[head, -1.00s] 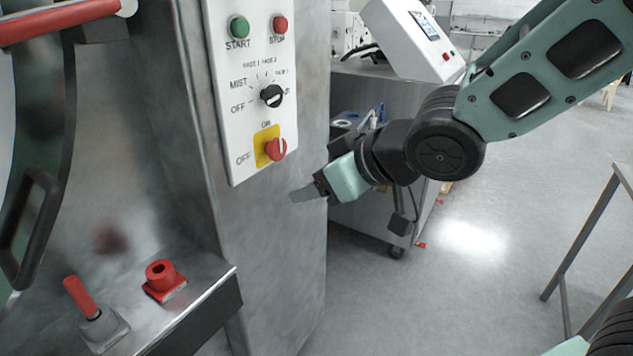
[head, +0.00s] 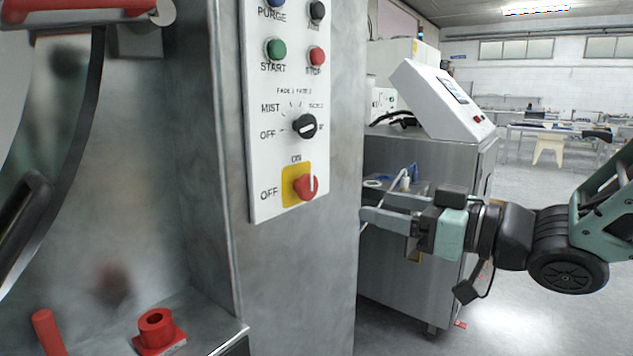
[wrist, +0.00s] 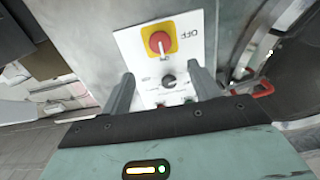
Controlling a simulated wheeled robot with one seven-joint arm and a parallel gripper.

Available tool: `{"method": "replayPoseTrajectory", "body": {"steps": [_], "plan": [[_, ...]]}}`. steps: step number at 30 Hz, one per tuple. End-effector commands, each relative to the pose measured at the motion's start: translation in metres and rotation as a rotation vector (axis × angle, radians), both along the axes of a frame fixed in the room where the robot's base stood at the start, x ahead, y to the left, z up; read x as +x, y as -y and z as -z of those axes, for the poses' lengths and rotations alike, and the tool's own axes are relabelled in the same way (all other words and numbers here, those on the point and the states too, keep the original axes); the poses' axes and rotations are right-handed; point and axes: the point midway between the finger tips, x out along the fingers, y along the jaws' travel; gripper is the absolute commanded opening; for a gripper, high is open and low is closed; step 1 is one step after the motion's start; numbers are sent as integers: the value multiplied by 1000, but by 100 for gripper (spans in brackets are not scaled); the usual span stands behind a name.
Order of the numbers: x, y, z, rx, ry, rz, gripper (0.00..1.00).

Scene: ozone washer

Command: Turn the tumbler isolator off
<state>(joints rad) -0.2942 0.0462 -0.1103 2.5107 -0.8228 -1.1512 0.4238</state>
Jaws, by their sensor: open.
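The tumbler isolator is a red rotary knob (head: 306,187) on a yellow plate, low on the white control panel (head: 275,219). The panel marks OFF at its left and ON above it. A pale line on the knob points roughly up, toward ON. In the wrist view the red knob (wrist: 160,42) appears upside down, ahead of and between the fingers. My gripper (head: 366,207) is open and empty, to the right of the panel in the head view. Its fingers point left toward the cabinet and do not touch the knob.
Above the isolator are a black selector knob (head: 305,126), a green START button (head: 276,48) and a red STOP button (head: 317,56). A red socket-like fixture (head: 157,328) sits on the ledge at lower left. Another machine (head: 440,95) stands behind my arm.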

Motion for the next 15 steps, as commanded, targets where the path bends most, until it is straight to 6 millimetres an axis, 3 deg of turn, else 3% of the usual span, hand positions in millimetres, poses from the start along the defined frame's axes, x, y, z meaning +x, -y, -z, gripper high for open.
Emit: {"method": "replayPoseTrajectory", "body": {"steps": [1,15], "plan": [[2,-2,-7,0,-8,-4,61],[11,-14,-6,2,-8,-6,61]]}}
